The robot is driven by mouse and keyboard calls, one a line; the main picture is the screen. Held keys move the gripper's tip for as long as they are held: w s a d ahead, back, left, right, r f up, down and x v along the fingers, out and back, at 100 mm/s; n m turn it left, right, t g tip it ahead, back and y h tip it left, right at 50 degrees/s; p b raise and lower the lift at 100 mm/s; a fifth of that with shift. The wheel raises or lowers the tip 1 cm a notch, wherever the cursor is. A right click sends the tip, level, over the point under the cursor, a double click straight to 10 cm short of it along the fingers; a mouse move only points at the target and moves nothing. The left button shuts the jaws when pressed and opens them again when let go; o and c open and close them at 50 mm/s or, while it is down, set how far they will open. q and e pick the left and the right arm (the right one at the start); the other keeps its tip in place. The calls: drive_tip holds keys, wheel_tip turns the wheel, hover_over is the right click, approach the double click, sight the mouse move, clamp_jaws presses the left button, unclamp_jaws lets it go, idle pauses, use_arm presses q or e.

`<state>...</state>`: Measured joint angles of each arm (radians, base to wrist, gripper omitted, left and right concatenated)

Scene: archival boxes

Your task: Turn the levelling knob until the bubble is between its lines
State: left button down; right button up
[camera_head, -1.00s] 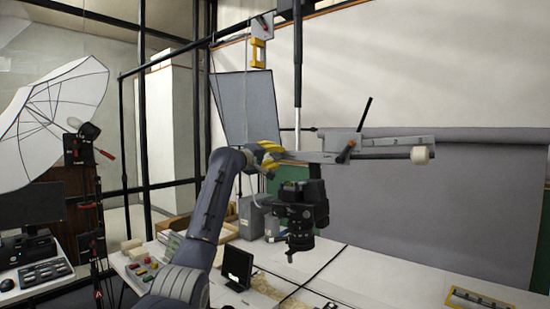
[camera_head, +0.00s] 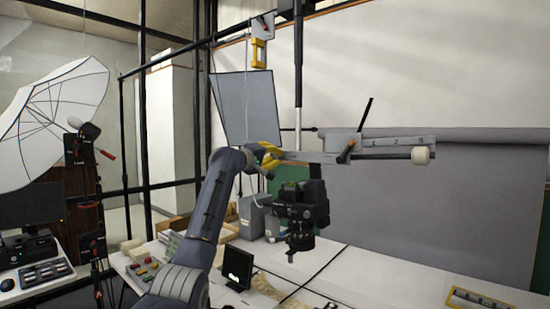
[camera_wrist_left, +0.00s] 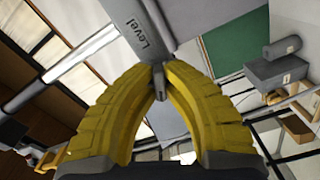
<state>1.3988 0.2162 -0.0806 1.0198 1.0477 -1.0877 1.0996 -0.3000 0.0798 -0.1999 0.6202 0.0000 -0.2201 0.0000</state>
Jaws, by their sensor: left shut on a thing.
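My left gripper (camera_head: 275,155), with yellow fingers, is at the left end of a grey horizontal arm (camera_head: 330,157) that carries a black camera (camera_head: 303,207). In the left wrist view its fingertips (camera_wrist_left: 159,72) meet on a small grey piece, probably the levelling knob, mostly hidden between them. The grey part just above it is marked "Level" (camera_wrist_left: 148,32). A small yellow-green patch (camera_head: 290,186) shows on top of the camera; I cannot tell whether it is the bubble vial. The bubble and its lines cannot be made out. My right gripper is not in view.
A white table (camera_head: 390,280) lies below the camera, with a small black monitor (camera_head: 238,265) on it. A black vertical post (camera_head: 298,60) rises above the camera. A white umbrella (camera_head: 50,115) stands at the left. A grey backdrop (camera_head: 430,210) hangs behind.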

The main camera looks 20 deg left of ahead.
use_arm(q)
drive_tip(key=shift+f, duration=0.1)
drive_tip(key=m, duration=0.4)
drive_tip(key=shift+f+m, duration=0.1)
drive_tip(key=shift+m, duration=1.8)
drive_tip(key=c, duration=1.5)
unclamp_jaws()
drive_tip(key=shift+w, duration=0.1)
drive_tip(key=shift+d, duration=0.1)
drive_tip(key=shift+s, duration=0.2)
